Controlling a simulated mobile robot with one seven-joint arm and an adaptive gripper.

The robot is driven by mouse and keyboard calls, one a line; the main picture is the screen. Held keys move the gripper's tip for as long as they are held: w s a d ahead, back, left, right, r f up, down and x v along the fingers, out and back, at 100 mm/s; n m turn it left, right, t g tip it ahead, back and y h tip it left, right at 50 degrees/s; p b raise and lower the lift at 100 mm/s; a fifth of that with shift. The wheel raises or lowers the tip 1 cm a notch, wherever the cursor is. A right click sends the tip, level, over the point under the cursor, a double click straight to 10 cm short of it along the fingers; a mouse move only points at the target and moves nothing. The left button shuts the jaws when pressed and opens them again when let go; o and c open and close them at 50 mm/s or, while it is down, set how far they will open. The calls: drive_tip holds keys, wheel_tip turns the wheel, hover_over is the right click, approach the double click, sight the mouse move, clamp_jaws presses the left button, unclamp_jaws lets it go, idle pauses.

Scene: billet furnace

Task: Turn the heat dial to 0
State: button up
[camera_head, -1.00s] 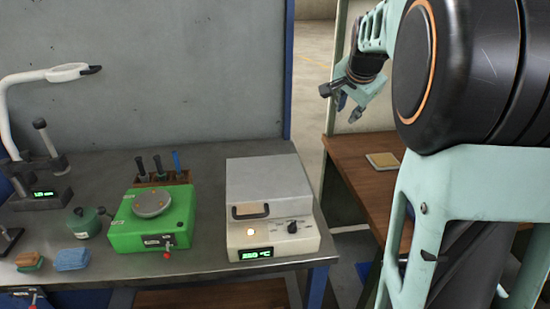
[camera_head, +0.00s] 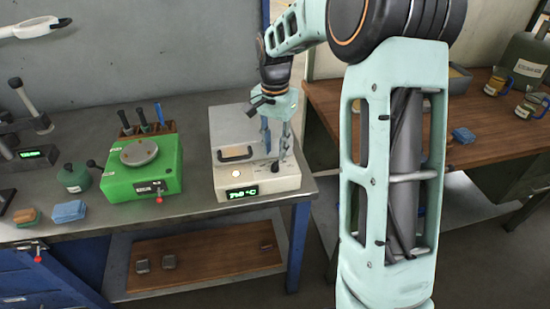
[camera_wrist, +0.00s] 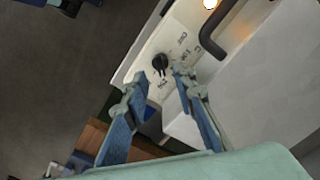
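The furnace is a pale box with a grey top (camera_head: 235,122) on the metal bench. Its front panel has a green lit temperature display (camera_head: 242,193), a glowing round lamp (camera_head: 236,174) and the black heat dial (camera_head: 283,172). In the wrist view the dial (camera_wrist: 160,63) is a small black knob with printed marks around it, too small to read. My gripper (camera_head: 276,150) points down above the panel near the dial. In the wrist view my gripper (camera_wrist: 157,83) is open and empty, its fingers spread below the dial in the picture and not visibly touching it.
The furnace's black handle (camera_head: 236,153) stands out left of my fingers; it also shows in the wrist view (camera_wrist: 225,30). A green device (camera_head: 145,180) sits to the left. A wooden table (camera_head: 400,110) with mugs stands at right.

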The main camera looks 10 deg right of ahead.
sight(275, 163)
drive_tip(key=shift+f, duration=2.25)
drive_tip(key=shift+c, duration=0.4)
clamp_jaws()
